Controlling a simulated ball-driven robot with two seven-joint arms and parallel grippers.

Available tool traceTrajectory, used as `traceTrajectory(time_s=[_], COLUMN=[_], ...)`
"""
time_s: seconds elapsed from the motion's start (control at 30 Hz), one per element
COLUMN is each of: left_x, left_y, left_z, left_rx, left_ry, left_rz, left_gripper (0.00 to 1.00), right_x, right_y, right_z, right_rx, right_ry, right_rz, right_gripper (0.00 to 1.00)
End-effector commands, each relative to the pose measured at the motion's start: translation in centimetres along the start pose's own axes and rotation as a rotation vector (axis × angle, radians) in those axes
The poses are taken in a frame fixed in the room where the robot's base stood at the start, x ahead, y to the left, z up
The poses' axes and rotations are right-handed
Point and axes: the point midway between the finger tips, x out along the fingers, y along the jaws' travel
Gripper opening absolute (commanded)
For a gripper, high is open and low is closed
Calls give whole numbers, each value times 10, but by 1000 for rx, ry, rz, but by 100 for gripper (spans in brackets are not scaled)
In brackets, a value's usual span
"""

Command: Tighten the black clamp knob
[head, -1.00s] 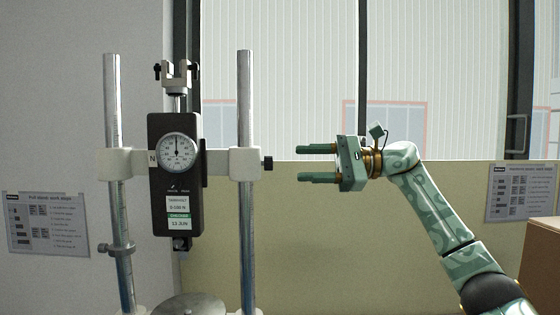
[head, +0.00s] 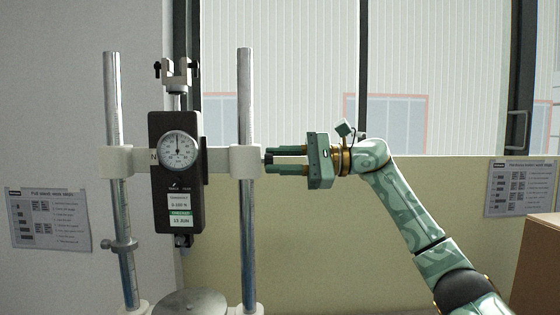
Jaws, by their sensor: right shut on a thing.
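The black clamp knob (head: 268,159) sits on the right side of the white clamp block (head: 246,162) on the right steel post (head: 246,95). My right gripper (head: 270,160) reaches in from the right, level with the knob. Its two green fingers lie above and below the knob and are shut on it, hiding part of it. The force gauge (head: 175,205), black with a round dial, hangs on the white crossbar between the two posts. My left gripper is not in view.
The left post (head: 115,90) carries a second clamp block and a small collar. A round metal plate (head: 190,303) is below the gauge. A cardboard box (head: 537,265) stands at the right edge. Posters hang on the walls. Space right of the stand is open apart from my arm.

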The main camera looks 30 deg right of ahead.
Motion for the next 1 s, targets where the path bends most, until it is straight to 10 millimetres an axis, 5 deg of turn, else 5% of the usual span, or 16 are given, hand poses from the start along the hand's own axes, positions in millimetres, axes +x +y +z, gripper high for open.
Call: traceTrajectory(time_s=[0.37,1.0], left_x=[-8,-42], left_y=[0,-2], left_z=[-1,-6], left_rx=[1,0], left_ry=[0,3], left_rz=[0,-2], left_gripper=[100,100], right_x=[0,0], right_y=[-1,-3], right_z=[1,1], right_rx=[106,678], right_ry=[0,1], right_rz=[1,1], right_gripper=[5,5])
